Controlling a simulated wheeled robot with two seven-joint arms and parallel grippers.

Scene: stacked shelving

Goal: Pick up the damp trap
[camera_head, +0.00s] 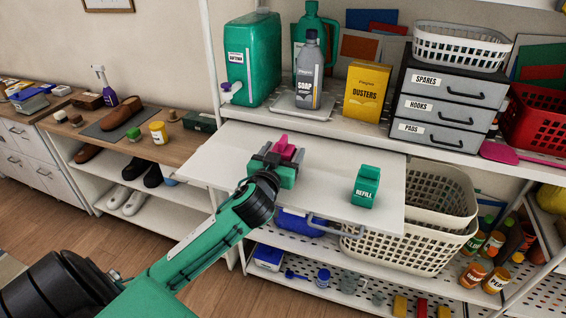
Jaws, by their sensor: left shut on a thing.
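My left gripper (284,163) is over the white pull-out board (225,160), its arm coming up from the lower left. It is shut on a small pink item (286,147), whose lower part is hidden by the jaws. No label reading "damp trap" shows on it, and I cannot tell whether it touches the board. A green box labelled REFILL (366,187) stands upright on the board to the right, apart from the gripper. My right gripper is not in view.
Behind the board, a shelf holds a green jerrycan (252,60), a grey SOAP bottle (308,75), a yellow DUSTERS box (367,92) and grey drawers (448,100). Cream baskets (400,245) stand below right. The board's right and left parts are otherwise bare.

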